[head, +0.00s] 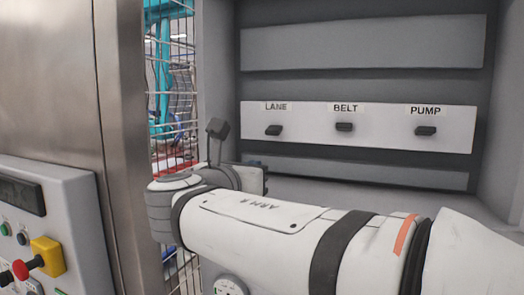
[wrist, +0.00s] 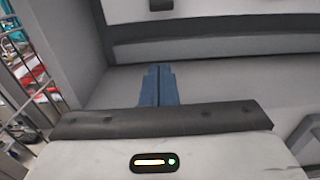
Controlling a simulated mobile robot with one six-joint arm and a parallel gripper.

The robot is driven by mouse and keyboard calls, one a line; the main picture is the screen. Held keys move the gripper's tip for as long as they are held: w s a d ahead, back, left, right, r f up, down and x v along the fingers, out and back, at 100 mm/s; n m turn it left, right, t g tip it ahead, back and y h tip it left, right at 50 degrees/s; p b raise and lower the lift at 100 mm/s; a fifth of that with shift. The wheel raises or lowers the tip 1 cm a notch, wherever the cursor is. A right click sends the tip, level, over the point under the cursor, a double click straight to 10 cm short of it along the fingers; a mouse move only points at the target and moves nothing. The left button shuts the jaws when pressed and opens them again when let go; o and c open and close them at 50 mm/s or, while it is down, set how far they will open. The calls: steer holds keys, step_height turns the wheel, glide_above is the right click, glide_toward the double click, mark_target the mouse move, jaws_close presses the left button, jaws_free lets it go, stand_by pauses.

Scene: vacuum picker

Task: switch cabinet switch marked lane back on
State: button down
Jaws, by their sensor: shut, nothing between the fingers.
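The white switch panel (head: 310,127) in the head view carries three dark levers under the labels LANE, BELT and PUMP. The LANE switch (head: 273,130) is the leftmost, and its lever hangs a little lower under its label than the BELT lever (head: 344,126). The PUMP lever (head: 425,131) is at the right. My gripper (wrist: 158,69) shows in the wrist view with its blue fingers shut and empty. A dark lever (wrist: 161,4) is cut off at the top edge above the fingertips, apart from them; its label is out of frame. My arm partly hides the gripper in the head view.
The panel sits inside a grey cabinet with a side wall (head: 217,80) at left. A wire fence (head: 172,90) stands beyond it. A control box with a red button (head: 21,269) is at the lower left. Free space lies in front of the panel.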

mark_target(273, 139)
steer(key=p+x, duration=0.2)
steer(key=x, duration=0.8)
steer(key=shift+s+d, duration=0.15)
steer(key=r, duration=0.1)
steer(key=s+r+p, duration=0.1)
steer(key=r, duration=0.1)
steer(key=shift+s+a+r, duration=0.2)
steer(key=shift+a+r, duration=0.05)
steer(key=shift+r, duration=0.15)
steer(key=shift+w, duration=0.1)
steer(key=shift+a, duration=0.15)
steer(key=shift+p, duration=0.4)
